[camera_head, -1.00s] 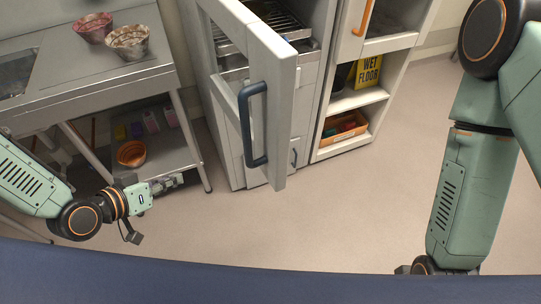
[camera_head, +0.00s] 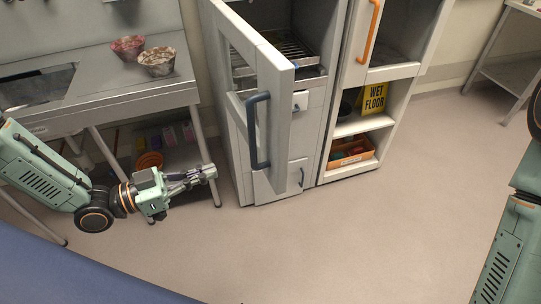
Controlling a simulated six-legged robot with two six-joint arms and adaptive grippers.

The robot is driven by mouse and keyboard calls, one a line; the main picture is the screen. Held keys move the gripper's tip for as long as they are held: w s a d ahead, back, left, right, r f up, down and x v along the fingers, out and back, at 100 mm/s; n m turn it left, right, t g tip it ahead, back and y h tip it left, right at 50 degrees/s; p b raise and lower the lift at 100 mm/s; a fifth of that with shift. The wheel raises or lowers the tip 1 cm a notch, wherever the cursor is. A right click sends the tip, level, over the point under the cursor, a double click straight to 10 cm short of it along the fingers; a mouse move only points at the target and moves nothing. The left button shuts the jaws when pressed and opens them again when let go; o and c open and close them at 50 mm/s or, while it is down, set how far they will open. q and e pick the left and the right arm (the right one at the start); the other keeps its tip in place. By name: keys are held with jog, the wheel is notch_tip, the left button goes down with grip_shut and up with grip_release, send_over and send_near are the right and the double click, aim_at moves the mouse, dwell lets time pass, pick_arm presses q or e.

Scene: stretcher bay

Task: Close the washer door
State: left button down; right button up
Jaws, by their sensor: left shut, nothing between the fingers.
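The washer (camera_head: 238,158) is a tall white cabinet at the upper middle, with metal racks (camera_head: 284,52) inside. Its door (camera_head: 285,125) stands open toward me, hinged on the left side as far as I can tell, and has a dark blue bar handle (camera_head: 258,130). My left gripper (camera_head: 212,172) is shut and empty. It shows left of the door, in front of the steel table's legs, apart from the handle. My right arm shows at the right edge, and its gripper is out of view.
A steel table (camera_head: 100,90) with two bowls (camera_head: 157,62) stands at the left. A cabinet with an orange handle (camera_head: 371,30), a yellow wet-floor sign (camera_head: 374,99) and an orange bin (camera_head: 350,151) stands right of the washer. The floor (camera_head: 400,220) is clear.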

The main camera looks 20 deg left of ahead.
pick_arm(q)
jog(key=b, duration=0.4)
send_near(276, 147)
jog(key=x, duration=0.4)
jog(key=shift+d+f, duration=0.1)
jog(key=shift+d, duration=0.3)
jog(key=shift+w+d+f, duration=0.1)
jog(key=shift+w+d, duration=0.4)
jog(key=shift+w, duration=0.35)
jog(key=shift+d, duration=0.2)
jog(key=shift+d, duration=0.1)
jog(key=shift+w, duration=0.15)
